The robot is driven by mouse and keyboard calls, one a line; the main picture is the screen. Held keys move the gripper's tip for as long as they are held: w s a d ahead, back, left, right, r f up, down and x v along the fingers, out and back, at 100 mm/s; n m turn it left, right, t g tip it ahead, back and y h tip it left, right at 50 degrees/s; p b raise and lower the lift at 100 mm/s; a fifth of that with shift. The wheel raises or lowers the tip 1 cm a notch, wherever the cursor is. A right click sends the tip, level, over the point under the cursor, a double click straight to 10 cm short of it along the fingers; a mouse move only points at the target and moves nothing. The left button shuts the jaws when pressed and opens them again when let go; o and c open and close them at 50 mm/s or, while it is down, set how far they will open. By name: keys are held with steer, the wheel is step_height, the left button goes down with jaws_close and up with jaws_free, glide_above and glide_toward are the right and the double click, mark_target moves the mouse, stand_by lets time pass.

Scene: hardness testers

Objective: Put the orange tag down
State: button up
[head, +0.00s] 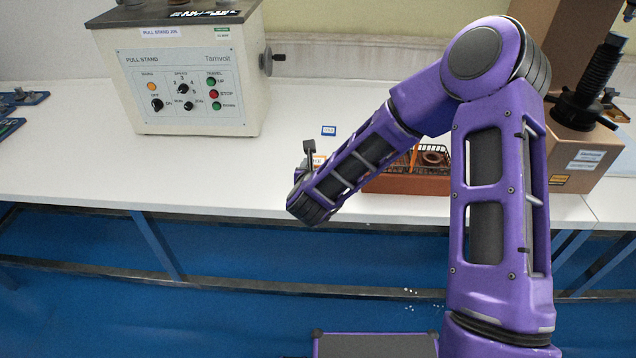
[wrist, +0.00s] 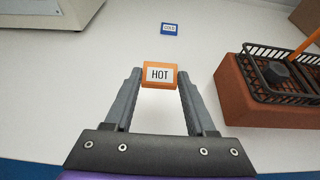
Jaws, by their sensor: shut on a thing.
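The orange tag (wrist: 160,76) has a white label reading "HOT" and is held between the fingertips of my gripper (wrist: 160,79) in the wrist view. In the head view only a bit of the orange tag (head: 319,160) shows beside my wrist, above the white bench top. My gripper is shut on it. The wrist view does not clearly show whether the tag touches the bench. A blue tag (wrist: 169,29) lies on the bench beyond it and shows in the head view too (head: 328,130).
A reddish-brown block (wrist: 238,93) with a black wire basket (wrist: 285,75) stands to the right of my gripper. The pull stand machine (head: 185,75) stands at the back left. The white bench (head: 80,150) is clear between them. Its front edge is close to my wrist.

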steer(key=shift+f+b, duration=0.35)
steer(key=shift+f, duration=2.3)
steer(key=shift+f, duration=0.1)
steer(key=shift+f, duration=0.15)
steer(key=o, duration=1.3)
steer(key=shift+r, duration=0.35)
steer(key=v, duration=1.2)
steer(key=shift+p, duration=0.4)
